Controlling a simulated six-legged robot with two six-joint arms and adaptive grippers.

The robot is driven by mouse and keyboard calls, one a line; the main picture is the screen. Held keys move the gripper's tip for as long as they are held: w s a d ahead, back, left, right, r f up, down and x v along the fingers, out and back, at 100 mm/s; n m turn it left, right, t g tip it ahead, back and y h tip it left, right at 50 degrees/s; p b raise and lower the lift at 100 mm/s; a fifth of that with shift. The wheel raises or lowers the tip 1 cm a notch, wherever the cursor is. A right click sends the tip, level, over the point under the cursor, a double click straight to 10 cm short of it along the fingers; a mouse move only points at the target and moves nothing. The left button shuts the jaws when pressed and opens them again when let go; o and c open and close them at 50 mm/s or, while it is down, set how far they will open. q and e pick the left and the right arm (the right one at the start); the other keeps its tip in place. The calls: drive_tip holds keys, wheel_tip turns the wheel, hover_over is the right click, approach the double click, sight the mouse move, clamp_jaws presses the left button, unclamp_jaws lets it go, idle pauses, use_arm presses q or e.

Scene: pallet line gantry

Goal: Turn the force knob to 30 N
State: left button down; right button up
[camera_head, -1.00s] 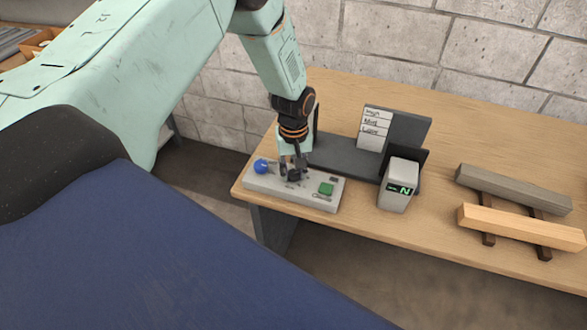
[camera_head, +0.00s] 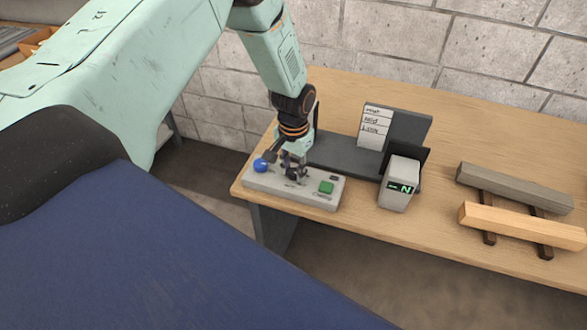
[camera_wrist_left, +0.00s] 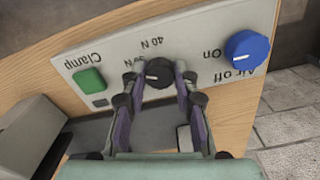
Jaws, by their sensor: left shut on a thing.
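The force knob (camera_wrist_left: 158,74) is a black dial with a pale pointer line on the grey control panel (camera_head: 262,181). In the left wrist view, a "40 N" label stands beside it, and another label is partly covered by a finger. The pointer shows toward the left of that view, near the covered label; the exact value cannot be read. My left gripper (camera_head: 293,176) is down at the panel, its fingers (camera_wrist_left: 157,76) closed around the knob from both sides. My right gripper is in neither view.
On the panel are a blue air knob (camera_wrist_left: 247,49) and a green clamp button (camera_head: 326,188). A grey display box (camera_head: 397,196) reading N stands right of the panel. A dark fixture with a white label card (camera_head: 376,128) stands behind. Two bars (camera_head: 520,227) lie at the right.

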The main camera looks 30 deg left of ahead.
sight(294, 171)
use_arm(q)
drive_tip(key=shift+s+m, duration=0.1)
drive_tip(key=shift+m, duration=0.3)
drive_tip(key=c, duration=1)
unclamp_jaws()
wheel_tip(294, 171, up, 12)
drive_tip(key=shift+f, duration=0.1)
